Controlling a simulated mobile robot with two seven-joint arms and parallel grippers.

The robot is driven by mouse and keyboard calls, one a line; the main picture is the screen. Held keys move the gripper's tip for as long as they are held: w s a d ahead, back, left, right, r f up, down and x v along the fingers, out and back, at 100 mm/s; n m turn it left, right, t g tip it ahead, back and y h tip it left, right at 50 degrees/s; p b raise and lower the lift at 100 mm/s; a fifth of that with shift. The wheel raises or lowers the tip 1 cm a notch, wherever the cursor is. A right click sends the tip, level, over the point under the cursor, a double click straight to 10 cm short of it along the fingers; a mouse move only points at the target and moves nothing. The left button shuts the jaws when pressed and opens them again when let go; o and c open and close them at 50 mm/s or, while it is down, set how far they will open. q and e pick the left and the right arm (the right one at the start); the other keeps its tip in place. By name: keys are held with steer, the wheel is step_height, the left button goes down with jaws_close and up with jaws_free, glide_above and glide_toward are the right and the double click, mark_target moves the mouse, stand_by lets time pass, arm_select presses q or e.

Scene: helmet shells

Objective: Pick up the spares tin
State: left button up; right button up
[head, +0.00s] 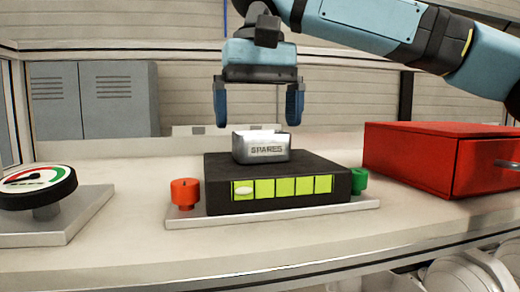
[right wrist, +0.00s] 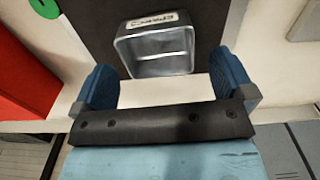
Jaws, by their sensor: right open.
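The spares tin (head: 261,147) is a small silver open box with a "SPARES" label. It sits upright on top of a black block (head: 215,180) with a row of lime-green squares on its front. In the right wrist view the tin (right wrist: 155,50) looks empty, and its label side faces away from the gripper. My right gripper (head: 259,108) is open above the tin, its blue fingers pointing down on either side and apart from it. The fingers also show in the right wrist view (right wrist: 164,82), with nothing between them. My left gripper is not in view.
A red box (head: 410,158) with a handle stands at the right. A red knob (head: 185,191) and a green knob (head: 359,180) flank the block on a pale base plate. A dial gauge (head: 38,187) stands at the left.

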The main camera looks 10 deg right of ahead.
step_height(320, 180, down, 4)
steer(key=shift+d+f, duration=0.1)
steer(key=shift+d, duration=0.05)
steer(key=c, duration=0.8)
steer(key=shift+r, duration=0.25)
step_height(320, 180, up, 11)
step_height(320, 180, up, 9)
steer(key=p, duration=0.4)
glide_above(260, 137)
steer(key=w, duration=0.3)
steer(key=shift+d+f, duration=0.15)
steer(key=shift+d, duration=0.25)
